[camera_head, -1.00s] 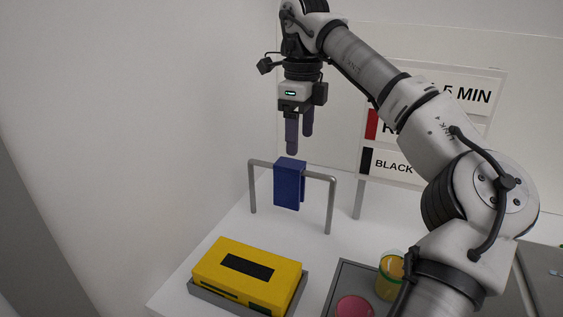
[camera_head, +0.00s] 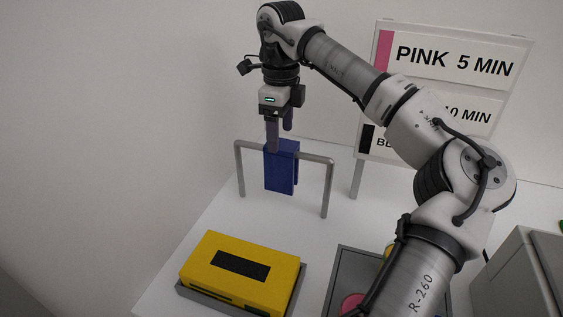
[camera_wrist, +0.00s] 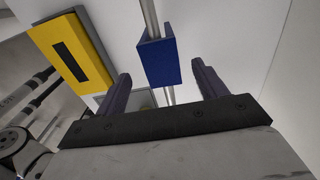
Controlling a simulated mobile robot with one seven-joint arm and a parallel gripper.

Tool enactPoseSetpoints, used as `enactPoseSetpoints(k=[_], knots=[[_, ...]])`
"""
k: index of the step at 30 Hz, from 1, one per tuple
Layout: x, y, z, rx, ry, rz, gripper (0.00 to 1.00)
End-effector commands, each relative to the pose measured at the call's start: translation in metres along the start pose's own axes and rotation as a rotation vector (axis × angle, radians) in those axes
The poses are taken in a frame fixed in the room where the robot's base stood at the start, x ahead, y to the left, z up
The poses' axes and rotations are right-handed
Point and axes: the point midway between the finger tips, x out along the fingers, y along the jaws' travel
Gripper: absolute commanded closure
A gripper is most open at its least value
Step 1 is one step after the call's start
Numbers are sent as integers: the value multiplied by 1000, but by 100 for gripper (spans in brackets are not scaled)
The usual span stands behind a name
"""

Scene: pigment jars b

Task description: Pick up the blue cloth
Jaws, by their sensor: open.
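The blue cloth (camera_head: 281,170) hangs folded over a grey metal rail (camera_head: 311,157) on the white table. My gripper (camera_head: 280,138) points down at the top of the cloth, with its fingers open. In the head view one finger overlaps the cloth's top edge; I cannot tell whether it touches. In the wrist view the cloth (camera_wrist: 158,62) lies ahead of the two spread fingers, roughly between their lines, and the gripper (camera_wrist: 160,82) holds nothing.
A yellow box with a black panel (camera_head: 241,268) sits in a grey tray in front of the rail. Another grey tray (camera_head: 361,266) holds a pink item, partly behind my arm. A sign (camera_head: 445,60) stands behind. A grey box (camera_head: 520,275) is at right.

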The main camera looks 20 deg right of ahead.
Motion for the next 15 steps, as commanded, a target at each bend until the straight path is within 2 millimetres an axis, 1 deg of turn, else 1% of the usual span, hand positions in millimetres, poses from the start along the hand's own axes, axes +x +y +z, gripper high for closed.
enactPoseSetpoints(k=[5,12,15], knots=[[11,0,-1,1,0,1,29],[47,-1,-2,0,-1,1,29],[54,-1,-2,0,-1,0,29]])
